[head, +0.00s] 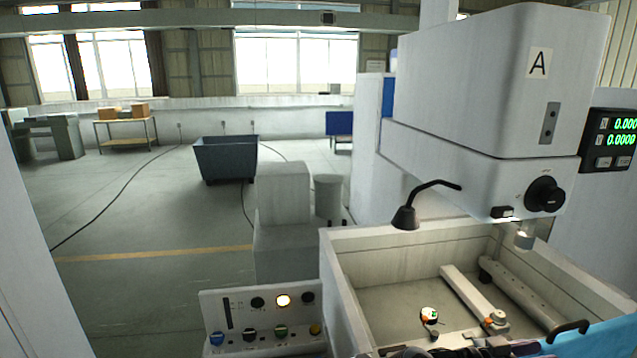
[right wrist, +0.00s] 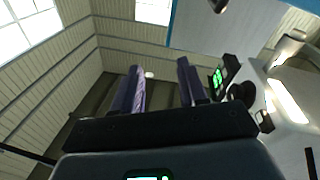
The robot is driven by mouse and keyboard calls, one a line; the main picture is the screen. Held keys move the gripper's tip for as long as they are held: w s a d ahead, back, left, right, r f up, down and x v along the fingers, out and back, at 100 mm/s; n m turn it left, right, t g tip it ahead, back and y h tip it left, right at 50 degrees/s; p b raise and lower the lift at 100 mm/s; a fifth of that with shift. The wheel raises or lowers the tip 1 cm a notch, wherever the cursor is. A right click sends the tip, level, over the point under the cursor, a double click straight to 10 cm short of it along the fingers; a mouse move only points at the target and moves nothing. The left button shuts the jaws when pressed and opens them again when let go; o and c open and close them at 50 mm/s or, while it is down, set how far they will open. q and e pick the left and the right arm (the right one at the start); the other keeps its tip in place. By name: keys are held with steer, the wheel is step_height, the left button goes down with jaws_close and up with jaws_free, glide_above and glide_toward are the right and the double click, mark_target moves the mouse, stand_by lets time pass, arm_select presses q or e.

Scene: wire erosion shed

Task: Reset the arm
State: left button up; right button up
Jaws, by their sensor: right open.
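My right gripper (right wrist: 159,68) shows in the right wrist view with its two dark purple fingers apart and nothing between them. It points up toward the shed's wall and roof, with the machine to the right of it. In the head view a dark shape at the bottom edge may be part of my right arm, but too little of it shows to tell. My left gripper is not in view.
The wire erosion machine head (head: 470,90), marked A, hangs over an open tank (head: 390,285) with clamping bars inside. A black lamp (head: 405,217) reaches over the tank. A control panel (head: 265,320) stands left of it. A blue-grey bin (head: 226,160) stands on open floor.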

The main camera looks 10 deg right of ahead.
steer(key=s+d+r+m+g, duration=1)
steer(key=s+d+r+g, duration=0.5)
steer(key=s+d+r, duration=0.7)
steer(key=w+a+f+n+t, duration=0.25)
steer(key=w+n+t, duration=0.4)
steer(key=t, duration=0.35)
steer(key=w+a+f+n+t+h, duration=0.1)
steer(key=w+f+n+t, duration=0.3)
steer(key=w+n+t, duration=0.4)
steer(key=w+a+f+n+t, duration=0.25)
steer(key=w+n+t, duration=0.3)
steer(key=t, duration=0.55)
steer(key=w+a+f+n+t+y, duration=0.15)
steer(key=a+f+n+y, duration=0.65)
steer(key=a+f+y, duration=0.9)
steer(key=s+a+f+n+g, duration=0.2)
steer(key=s+a+f+g, duration=0.2)
steer(key=s+a+f, duration=0.65)
steer(key=s+a+f+n+g, duration=0.2)
steer(key=s+a+f+g, duration=0.45)
steer(key=s, duration=0.65)
steer(key=a+f+m+t+y, duration=0.2)
steer(key=a+m+y, duration=0.15)
steer(key=a, duration=0.65)
step_height(320, 180, up, 17)
steer(key=p, duration=1.7)
steer(key=shift+w+a+r, duration=0.15)
steer(key=shift+w+r, duration=0.05)
steer(key=shift+w, duration=0.05)
